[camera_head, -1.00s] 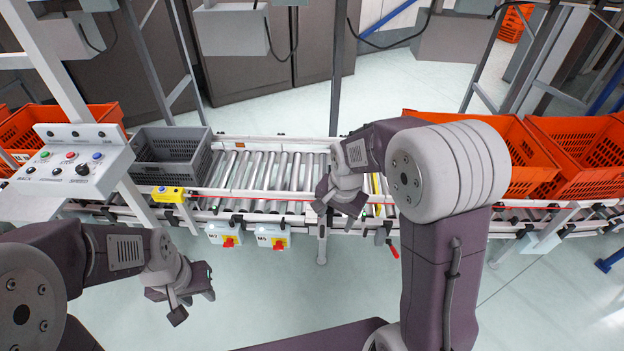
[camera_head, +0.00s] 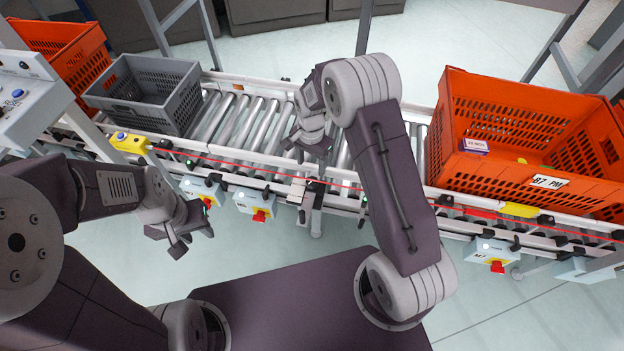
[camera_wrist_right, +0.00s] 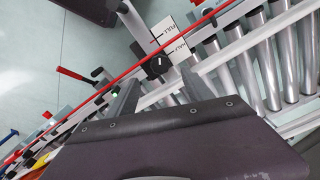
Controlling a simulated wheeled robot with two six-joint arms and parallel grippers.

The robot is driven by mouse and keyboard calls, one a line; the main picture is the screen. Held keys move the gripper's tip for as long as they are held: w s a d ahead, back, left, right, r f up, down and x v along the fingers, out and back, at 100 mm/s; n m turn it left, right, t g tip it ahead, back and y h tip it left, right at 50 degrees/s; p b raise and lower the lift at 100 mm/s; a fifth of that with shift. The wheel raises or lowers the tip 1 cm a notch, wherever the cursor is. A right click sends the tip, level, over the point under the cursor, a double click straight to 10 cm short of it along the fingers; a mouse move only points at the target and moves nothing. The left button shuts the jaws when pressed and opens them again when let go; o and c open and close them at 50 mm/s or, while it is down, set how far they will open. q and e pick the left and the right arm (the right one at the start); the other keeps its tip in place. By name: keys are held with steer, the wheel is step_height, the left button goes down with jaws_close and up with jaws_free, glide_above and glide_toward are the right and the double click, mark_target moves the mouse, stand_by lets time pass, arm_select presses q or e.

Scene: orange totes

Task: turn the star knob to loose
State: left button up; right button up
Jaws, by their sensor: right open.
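A small black knob (camera_wrist_right: 157,67) with a pale mark on its face shows in the right wrist view, beside a white plate (camera_wrist_right: 172,42) with printed words on the conveyor's front rail. I cannot tell whether it is the star knob, or its setting. The plate also shows in the head view (camera_head: 297,189), below my right gripper. My right gripper (camera_head: 308,148) is open and empty above the rollers; its fingers (camera_wrist_right: 160,92) point toward the knob, apart from it. My left gripper (camera_head: 190,244) looks open and empty, in front of the conveyor at the left.
A grey crate (camera_head: 150,105) and an orange tote (camera_head: 520,175) stand on the roller conveyor (camera_head: 245,122). A red cord (camera_head: 420,203) runs along the front rail. A red-handled lever (camera_wrist_right: 76,76) sticks out near the knob. Switch boxes (camera_head: 254,203) hang below the rail.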

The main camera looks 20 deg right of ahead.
mark_target(312, 181)
steer(key=f+b, duration=0.1)
steer(key=f, duration=0.3)
steer(key=f+b, duration=0.1)
steer(key=f, duration=0.4)
steer(key=shift+w+d+f, duration=0.15)
steer(key=shift+d, duration=0.05)
jaws_close()
